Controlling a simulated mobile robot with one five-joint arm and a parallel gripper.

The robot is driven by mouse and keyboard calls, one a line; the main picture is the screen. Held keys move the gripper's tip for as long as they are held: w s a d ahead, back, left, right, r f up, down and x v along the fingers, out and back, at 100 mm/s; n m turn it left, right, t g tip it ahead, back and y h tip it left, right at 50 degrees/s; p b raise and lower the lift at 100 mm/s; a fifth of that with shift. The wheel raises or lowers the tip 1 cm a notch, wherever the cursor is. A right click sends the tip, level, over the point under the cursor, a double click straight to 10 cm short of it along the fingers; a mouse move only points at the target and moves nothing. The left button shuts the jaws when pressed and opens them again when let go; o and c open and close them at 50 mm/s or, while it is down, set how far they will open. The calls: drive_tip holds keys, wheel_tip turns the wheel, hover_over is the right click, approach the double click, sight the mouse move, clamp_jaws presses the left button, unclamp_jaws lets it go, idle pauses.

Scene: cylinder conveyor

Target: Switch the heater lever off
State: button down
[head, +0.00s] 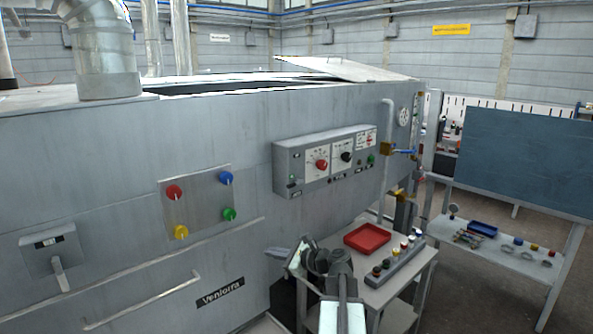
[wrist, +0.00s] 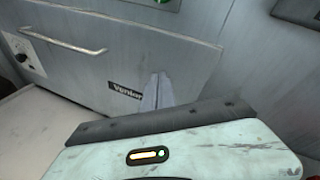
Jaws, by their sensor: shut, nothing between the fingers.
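A grey box (head: 50,249) with a small display sits at the far left of the machine front in the head view. A pale lever (head: 61,275) hangs down from it, nearly vertical; its label is too small to read, so I cannot confirm it as the heater lever. My gripper (head: 274,253) is shut and empty, well to the right of this lever, near the machine's right corner. In the wrist view its fingers (wrist: 157,90) are together in front of the machine's name plate. A box with a round dial (wrist: 21,57) shows at the left edge there.
A panel with coloured knobs (head: 200,204) and a control box (head: 325,161) are on the machine front. A long handle bar (head: 143,301) juts out low. A blue-handled valve (head: 403,151) is at right. A side table holds a red tray (head: 367,237).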

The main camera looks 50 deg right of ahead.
sight(295, 184)
drive_tip(key=s+d+r+m+t+h+p, duration=0.2)
drive_tip(key=s+d+r+m, duration=0.6)
drive_tip(key=d, duration=0.5)
wheel_tip(295, 184, up, 3)
drive_tip(key=shift+s+d+f+t+h, duration=0.1)
drive_tip(key=shift+s+d+t+h, duration=0.2)
drive_tip(key=shift+t+h, duration=0.65)
drive_tip(key=shift+w+a+g+h, duration=0.1)
drive_tip(key=shift+g+h, duration=0.15)
drive_tip(key=w+r+p, duration=0.1)
drive_tip(key=w, duration=0.2)
drive_tip(key=w+r+p, duration=0.2)
drive_tip(key=w, duration=0.2)
drive_tip(key=w+r+p, duration=0.1)
drive_tip(key=w+p, duration=0.1)
drive_tip(key=w, duration=0.1)
drive_tip(key=shift+w+d+r, duration=0.25)
drive_tip(key=shift+w+d, duration=0.1)
drive_tip(key=shift+d, duration=0.05)
drive_tip(key=shift+w+a, duration=0.2)
drive_tip(key=shift+a, duration=0.1)
